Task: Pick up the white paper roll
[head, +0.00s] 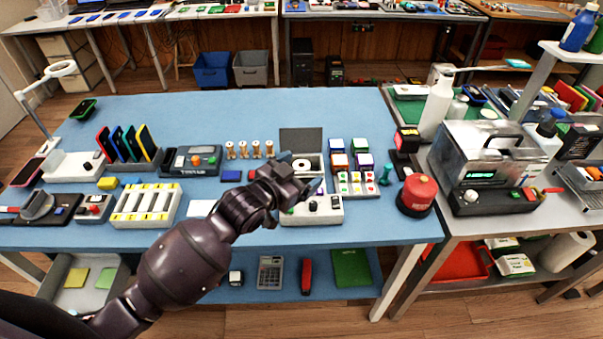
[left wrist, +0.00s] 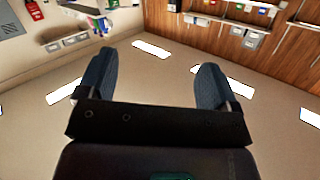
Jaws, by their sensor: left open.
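A white paper roll (head: 301,165) with a dark centre hole sits in a light device with a raised dark lid (head: 301,140), at the middle of the blue table. A larger white roll (head: 566,252) lies on the lower shelf at the far right. My left gripper (head: 291,184) is just in front of the device in the head view and overlaps its left part. In the left wrist view the two fingers of my left gripper (left wrist: 154,80) are wide apart with nothing between them. The left wrist view shows neither roll. My right gripper is not in view.
Small copper-coloured spools (head: 243,150) stand left of the device. Coloured boxes (head: 338,160) and a red canister (head: 417,195) stand to its right. A control panel (head: 312,210) lies in front of it.

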